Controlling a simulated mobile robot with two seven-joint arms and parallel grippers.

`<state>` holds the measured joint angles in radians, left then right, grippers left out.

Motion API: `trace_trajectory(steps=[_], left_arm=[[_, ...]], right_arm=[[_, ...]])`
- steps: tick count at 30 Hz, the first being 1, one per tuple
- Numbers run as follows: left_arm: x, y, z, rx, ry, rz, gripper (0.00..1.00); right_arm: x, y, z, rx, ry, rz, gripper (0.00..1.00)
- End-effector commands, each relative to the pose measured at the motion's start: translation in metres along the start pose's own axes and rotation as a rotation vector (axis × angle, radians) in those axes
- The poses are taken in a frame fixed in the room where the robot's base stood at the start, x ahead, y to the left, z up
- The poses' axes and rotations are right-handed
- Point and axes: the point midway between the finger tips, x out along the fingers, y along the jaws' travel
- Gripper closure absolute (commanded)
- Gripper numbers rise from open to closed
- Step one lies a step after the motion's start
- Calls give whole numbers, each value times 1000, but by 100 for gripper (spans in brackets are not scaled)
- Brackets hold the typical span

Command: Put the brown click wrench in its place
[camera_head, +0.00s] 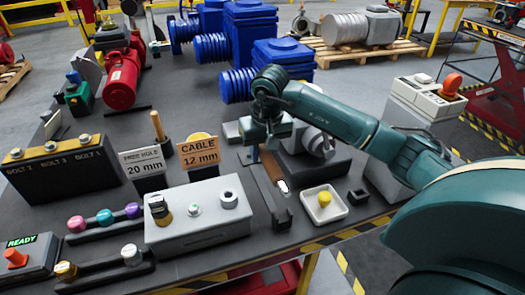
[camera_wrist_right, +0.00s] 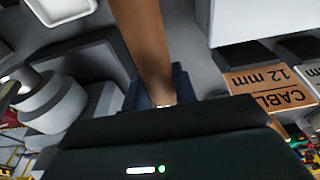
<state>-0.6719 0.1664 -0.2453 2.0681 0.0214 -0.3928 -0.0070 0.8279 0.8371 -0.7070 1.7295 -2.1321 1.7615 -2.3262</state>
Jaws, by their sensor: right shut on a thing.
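The brown click wrench (camera_head: 270,165) is a long brown bar with a pale silver end, just left of the grey valve body in the head view. My right gripper (camera_head: 258,147) comes down on it from above, shut on it near its far end. In the right wrist view the brown wrench (camera_wrist_right: 145,40) runs from the top edge down between the fingers (camera_wrist_right: 165,97) of my right gripper. The gripped part is mostly hidden. A dark narrow rack (camera_head: 281,214) lies close below the wrench's silver end; I cannot tell whether they touch. My left gripper is out of view.
A white tray (camera_head: 311,213) with a yellow knob and a small black holder (camera_head: 357,197) stand to the right. A grey box (camera_head: 190,233) with knobs is at left. The CABLE 12 mm sign (camera_head: 199,152) stands behind it. Blue valve units (camera_head: 272,60) stand farther back.

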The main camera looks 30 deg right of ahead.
Motion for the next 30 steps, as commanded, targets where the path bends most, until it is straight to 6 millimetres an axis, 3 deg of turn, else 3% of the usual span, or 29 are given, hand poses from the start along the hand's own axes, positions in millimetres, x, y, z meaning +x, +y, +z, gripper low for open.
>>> trace_trajectory(steps=[11, 30], left_arm=[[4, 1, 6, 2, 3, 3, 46], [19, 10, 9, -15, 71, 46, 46]], right_arm=[[5, 0, 0, 2, 5, 0, 100], [54, 0, 9, 2, 4, 0, 100]])
